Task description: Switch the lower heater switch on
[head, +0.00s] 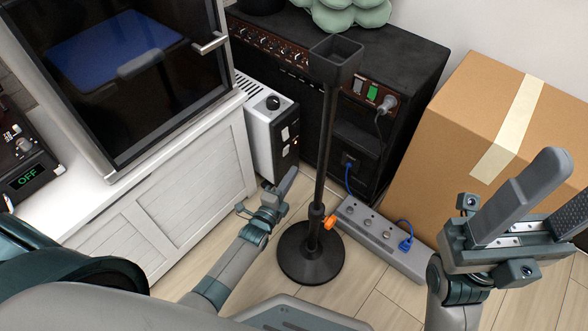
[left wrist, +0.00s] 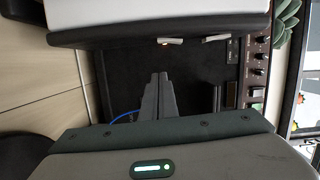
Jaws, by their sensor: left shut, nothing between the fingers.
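The heater (head: 259,140) is a slim white box with a dark front panel and a round black knob, standing between the white cabinet and the black amplifier. Two small white switches sit on its panel, the upper switch (head: 285,133) above the lower switch (head: 286,151). In the left wrist view the lower switch (left wrist: 170,41) is the left one, with a small orange glow beside it. Their rocker positions are too small to tell. My left gripper (head: 288,178) is shut and empty, just below the panel and apart from the switches. My right gripper (head: 562,190) is open and empty.
A black stand (head: 318,150) with a round base rises right of my left gripper. A grey power strip (head: 375,237) lies on the floor behind it. The black amplifier (head: 415,65) and a cardboard box (head: 440,140) stand to the right. The white cabinet (head: 205,160) is left.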

